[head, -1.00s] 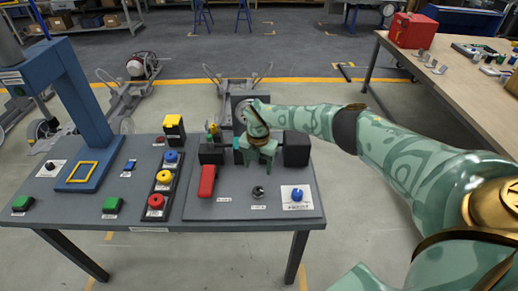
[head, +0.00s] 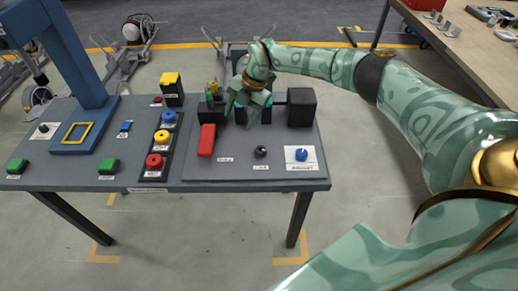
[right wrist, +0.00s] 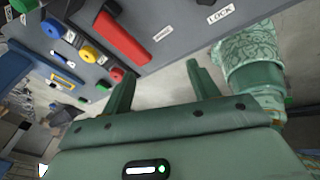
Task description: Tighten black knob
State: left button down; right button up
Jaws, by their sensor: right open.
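The black knob (head: 261,152) stands on the grey panel (head: 230,174), between the red handle (head: 206,140) and the blue knob (head: 302,155). In the right wrist view a black knob (right wrist: 206,2) is cut by the top edge, beside a label reading LOCK. My right gripper (head: 246,112) is open and empty, above the back of the panel and behind the black knob, apart from it. Its two spread fingers also show in the right wrist view (right wrist: 163,88). Another black knob (head: 43,129) sits on a white plate at the table's far left. My left gripper is not seen.
A black block (head: 301,107) stands right of my right gripper. A blue press frame (head: 75,60) rises at the left. Yellow, blue and red buttons (head: 161,137) line a strip left of the panel. The panel's front strip is clear around the knobs.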

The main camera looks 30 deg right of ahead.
jog(key=w+a+r+t+y+b, duration=0.4)
jog(key=w+a+r+t+y, duration=0.35)
jog(key=w+r, duration=0.2)
jog(key=w+d+r+m+t+h+b, duration=0.3)
jog(key=w+d+r+m+t+h, duration=0.2)
jog(key=w+d+r+m+t, duration=0.25)
jog(key=n+g+h+b, duration=0.2)
jog(key=n+g+h, duration=0.55)
jog(key=g, duration=0.85)
send_near(260, 150)
jog(key=shift+n+y, duration=0.3)
jog(key=shift+y, duration=0.2)
jog(key=f+b, duration=0.9)
jog(key=shift+d, duration=0.4)
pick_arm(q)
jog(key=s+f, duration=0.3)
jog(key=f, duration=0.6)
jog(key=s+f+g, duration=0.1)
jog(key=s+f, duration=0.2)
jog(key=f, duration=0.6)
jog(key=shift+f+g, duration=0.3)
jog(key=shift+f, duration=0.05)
